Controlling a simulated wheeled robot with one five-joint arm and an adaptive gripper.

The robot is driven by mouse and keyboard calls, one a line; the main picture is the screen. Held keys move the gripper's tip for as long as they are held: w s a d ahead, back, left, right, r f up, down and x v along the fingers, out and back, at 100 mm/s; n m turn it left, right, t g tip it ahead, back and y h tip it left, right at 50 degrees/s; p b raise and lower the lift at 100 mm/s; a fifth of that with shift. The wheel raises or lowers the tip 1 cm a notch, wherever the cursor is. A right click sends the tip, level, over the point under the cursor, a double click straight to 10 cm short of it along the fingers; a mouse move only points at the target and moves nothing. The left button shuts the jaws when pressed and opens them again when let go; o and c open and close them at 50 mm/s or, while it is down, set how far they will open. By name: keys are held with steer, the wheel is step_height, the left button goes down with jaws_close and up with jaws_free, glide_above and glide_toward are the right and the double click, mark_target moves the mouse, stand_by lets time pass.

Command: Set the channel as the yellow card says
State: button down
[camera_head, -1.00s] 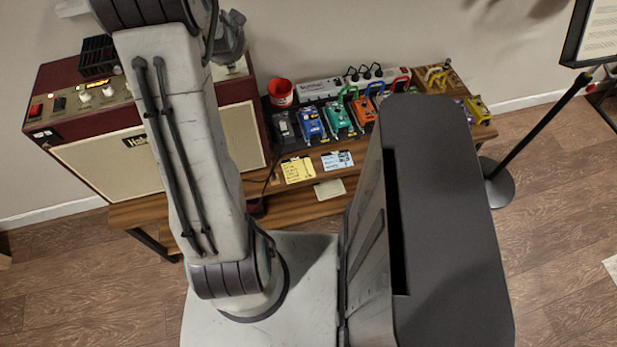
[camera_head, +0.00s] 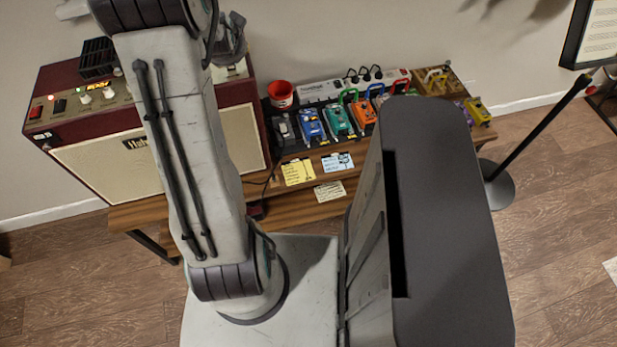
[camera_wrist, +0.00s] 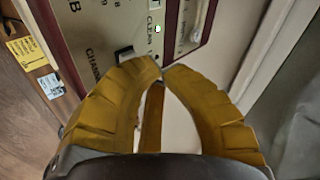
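The amplifier (camera_head: 140,150), with dark red sides and a cream front, stands on the left of the bench. Its control panel also fills the top of the wrist view (camera_wrist: 105,35), with lettering reading CHANNEL and CLEAN. A small lit lamp (camera_wrist: 157,29) is beside CLEAN.
A blue-white card (camera_head: 337,162) and a cream card (camera_head: 330,190) are near the yellow one. Several coloured pedals (camera_head: 340,122), a red cup (camera_head: 281,94) and a power strip (camera_head: 325,90) stand right of the amplifier. A black stand (camera_head: 530,140) is at far right.

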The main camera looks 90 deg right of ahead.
steer(key=shift+f+b, duration=0.7)
steer(key=shift+b, duration=0.3)
stand_by(1.0)
steer(key=shift+r, duration=0.7)
steer(key=shift+p, duration=0.3)
steer(key=shift+r+p, duration=1.6)
steer(key=shift+r, duration=1.4)
